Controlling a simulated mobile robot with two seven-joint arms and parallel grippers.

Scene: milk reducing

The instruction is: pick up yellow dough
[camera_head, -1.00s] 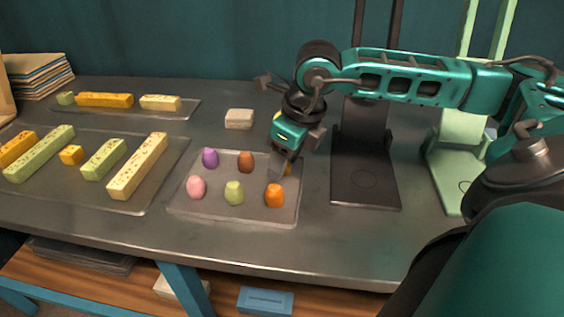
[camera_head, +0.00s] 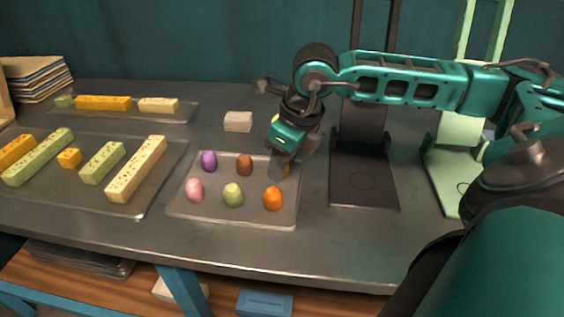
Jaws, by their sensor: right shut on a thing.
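The yellow dough (camera_head: 286,170) is a small lump at the back right of a grey tray (camera_head: 240,222), mostly hidden by my right gripper. My right gripper (camera_head: 281,168) points down over that corner and is shut on the yellow dough. On the same tray lie a purple dough (camera_head: 209,160), a brown dough (camera_head: 245,165), a pink dough (camera_head: 195,190), a green dough (camera_head: 233,195) and an orange dough (camera_head: 273,198). My left gripper is not in view.
A pale block (camera_head: 238,121) sits behind the tray. A black stand (camera_head: 364,185) and a light green stand (camera_head: 446,180) are to the right. Two trays with long dough bars (camera_head: 137,170) are at the left. The table front (camera_head: 240,247) is clear.

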